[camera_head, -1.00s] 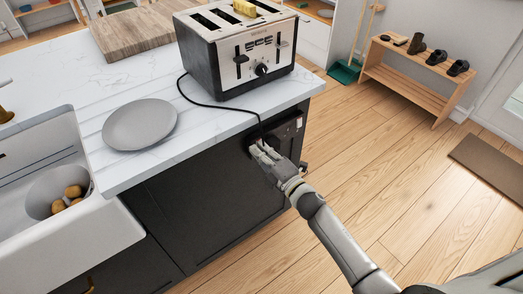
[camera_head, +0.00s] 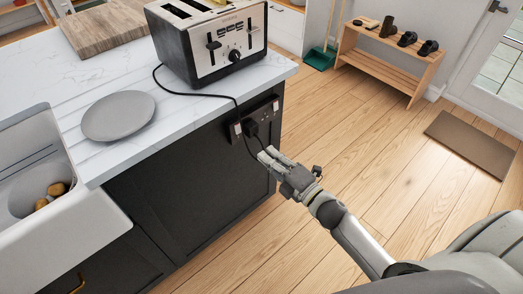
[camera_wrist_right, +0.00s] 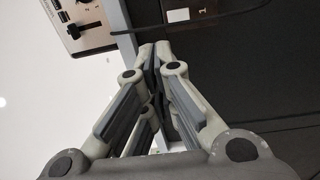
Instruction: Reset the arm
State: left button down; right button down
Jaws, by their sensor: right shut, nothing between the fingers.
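My right gripper (camera_head: 268,155) is shut and empty, in front of the dark cabinet end just below a power outlet (camera_head: 262,113). In the right wrist view the right gripper's fingertips (camera_wrist_right: 152,50) are together with nothing between them. A black plug (camera_head: 251,128) sits at the outlet, and its cord (camera_head: 190,94) runs up over the counter edge to the toaster (camera_head: 215,45). Whether the fingers touch the cord is hard to tell. The toaster also shows in the right wrist view (camera_wrist_right: 85,25). My left gripper is not in view.
The white counter (camera_head: 75,60) holds a grey plate (camera_head: 118,115) and a wooden board (camera_head: 105,30). Wooden floor is clear to the right, before a shoe rack (camera_head: 385,70) and a brown mat (camera_head: 472,142).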

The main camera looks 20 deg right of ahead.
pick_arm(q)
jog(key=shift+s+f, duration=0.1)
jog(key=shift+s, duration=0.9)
